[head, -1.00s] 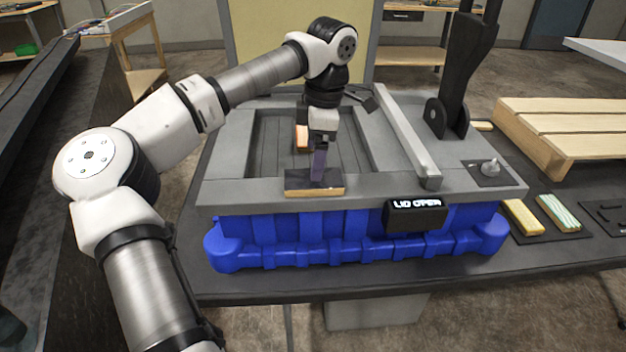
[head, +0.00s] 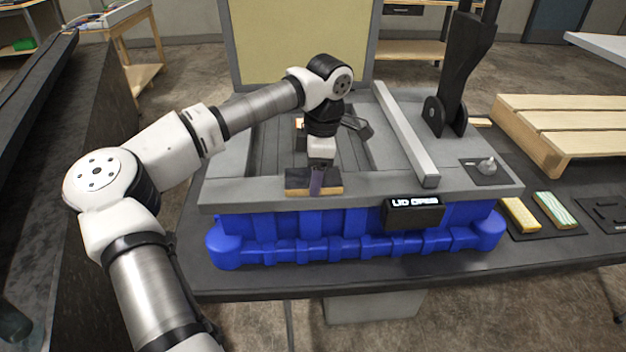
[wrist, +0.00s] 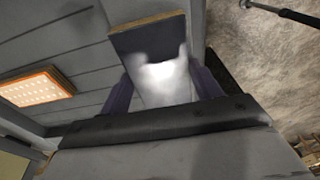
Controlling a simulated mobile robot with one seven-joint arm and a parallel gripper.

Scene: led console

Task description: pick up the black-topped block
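The black-topped block (head: 298,182), with a light wood-coloured side, lies on the front rim of the grey-topped console (head: 250,196). In the wrist view its dark top (wrist: 140,42) shows, with a bright glare over the nearer part. My gripper (head: 316,186) points down at the block, with one dark purple finger in front of it. In the wrist view my gripper (wrist: 162,75) has its fingers wide apart, one on each side of the block. Whether either finger touches it cannot be told.
The recess behind the block holds an orange-edged lit panel (wrist: 38,88). A display (head: 413,213) reading "LID OPEN" hangs on the blue front. A raised lid (head: 300,45), a grey bar (head: 408,135) and a knob (head: 488,166) stand around. Yellow (head: 520,214) and striped (head: 557,210) blocks lie right.

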